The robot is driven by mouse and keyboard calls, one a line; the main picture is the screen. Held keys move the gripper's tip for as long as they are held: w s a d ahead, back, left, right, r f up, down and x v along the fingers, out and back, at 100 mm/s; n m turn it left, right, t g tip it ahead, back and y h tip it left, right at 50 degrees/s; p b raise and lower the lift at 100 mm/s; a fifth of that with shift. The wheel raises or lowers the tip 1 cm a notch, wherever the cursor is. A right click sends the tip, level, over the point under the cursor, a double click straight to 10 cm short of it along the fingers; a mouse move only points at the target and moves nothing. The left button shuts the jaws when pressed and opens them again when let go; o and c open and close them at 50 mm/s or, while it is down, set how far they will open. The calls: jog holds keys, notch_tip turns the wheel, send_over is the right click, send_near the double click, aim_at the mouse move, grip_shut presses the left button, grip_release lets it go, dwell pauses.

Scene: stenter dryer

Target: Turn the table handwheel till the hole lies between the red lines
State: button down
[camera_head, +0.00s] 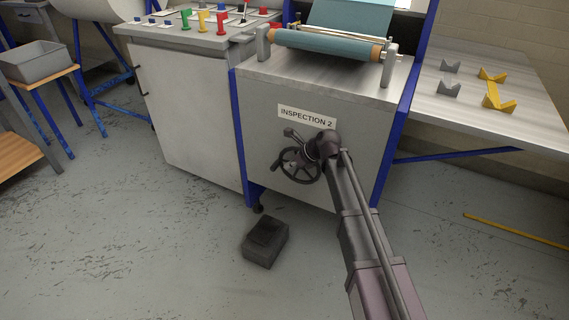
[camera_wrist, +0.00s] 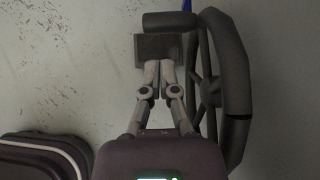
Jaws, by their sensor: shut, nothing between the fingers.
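The dark table handwheel (camera_head: 287,171) is on the front panel of the inspection table (camera_head: 262,105), under the label "INSPECTION 2" (camera_head: 307,117). In the wrist view its spoked rim (camera_wrist: 237,85) stands edge-on at the right, and its cylindrical handle (camera_wrist: 168,20) sticks out to the left at the top. My gripper (camera_wrist: 158,50) is shut and empty. Its fingertips are just below the handle in that view and left of the rim; I cannot tell whether they touch. In the head view my arm's end covers the wheel's upper right. I cannot make out the hole or red lines.
A dark box (camera_head: 265,242) lies on the floor below the wheel. A cabinet with coloured controls (camera_head: 190,100) stands at left. A side table (camera_head: 520,112) with grey and yellow V-blocks is at right. A teal cloth roll (camera_head: 325,45) sits on top. Floor around is mostly clear.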

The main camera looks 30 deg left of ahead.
jog(key=shift+p+v, duration=1.4)
jog(key=shift+v, duration=1.05)
jog(key=c, duration=1.4)
grip_release()
jog(key=shift+d+f, duration=0.1)
jog(key=c, duration=0.7)
grip_release()
jog(key=shift+s+f, duration=0.1)
jog(key=shift+o, duration=1.1)
jog(key=shift+f, duration=0.2)
jog(key=s+a+f+n+t+h+b, duration=0.45)
jog(key=f+n+t+h+b, duration=0.3)
jog(key=n, duration=0.65)
jog(key=s+a+r+n+t+h+b, duration=0.3)
jog(key=s+a+n+t, duration=0.4)
jog(key=n, duration=0.3)
jog(key=shift+s+r+t+b, duration=0.45)
jog(key=shift+r+b, duration=0.35)
jog(key=shift+b, duration=0.15)
